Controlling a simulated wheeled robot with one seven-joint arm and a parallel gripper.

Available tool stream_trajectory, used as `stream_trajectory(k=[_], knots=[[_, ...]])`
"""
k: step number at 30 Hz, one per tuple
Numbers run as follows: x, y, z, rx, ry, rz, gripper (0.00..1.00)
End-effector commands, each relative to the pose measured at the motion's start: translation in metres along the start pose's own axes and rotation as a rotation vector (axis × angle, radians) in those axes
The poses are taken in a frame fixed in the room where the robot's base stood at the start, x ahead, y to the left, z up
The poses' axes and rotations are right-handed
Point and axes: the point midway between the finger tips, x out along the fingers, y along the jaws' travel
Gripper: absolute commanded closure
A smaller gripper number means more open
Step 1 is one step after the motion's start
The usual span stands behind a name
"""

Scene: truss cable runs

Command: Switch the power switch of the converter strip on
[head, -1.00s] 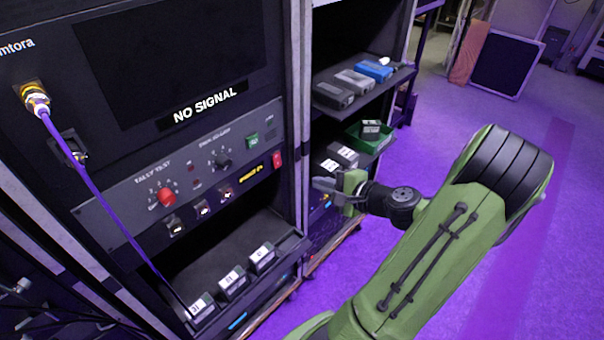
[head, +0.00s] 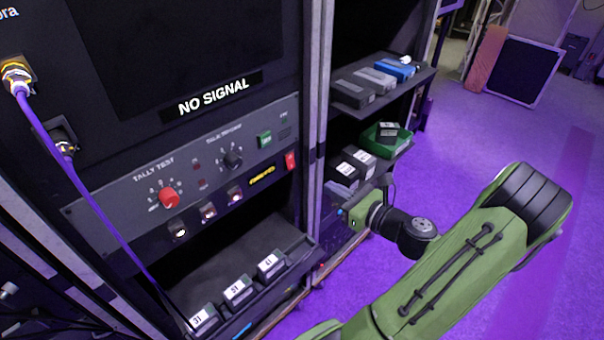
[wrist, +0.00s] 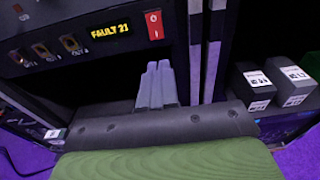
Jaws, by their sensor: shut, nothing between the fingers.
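In the wrist view the red switch (wrist: 154,25) has white marks and stands right of a yellow display (wrist: 110,29) reading "FAULT 21". Which side is pressed in I cannot tell. My gripper (wrist: 157,68) is shut and empty, its grey fingers side by side just below the switch in the wrist picture, with a visible gap to it. In the head view its fingers are mostly hidden by my green wrist.
A rack post (head: 314,110) stands right of the strip. Beyond it, shelves hold boxes (head: 375,80) and a green bin (head: 390,145). Below the strip is a tray (head: 240,255) with several numbered blocks. A purple cable (head: 70,175) hangs at left. Purple floor at right is open.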

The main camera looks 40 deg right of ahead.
Motion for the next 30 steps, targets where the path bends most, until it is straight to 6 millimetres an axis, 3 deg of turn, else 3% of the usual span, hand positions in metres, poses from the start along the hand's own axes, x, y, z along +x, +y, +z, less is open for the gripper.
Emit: stream_trajectory(k=[9, 15, 30], knots=[[0.072, 0.002, -0.002, -0.004, -0.002, 0.006, 1.00], [0.102, 0.001, -0.002, -0.002, 0.000, 0.002, 1.00], [0.112, 0.001, 0.001, 0.002, 0.000, 0.002, 1.00]])
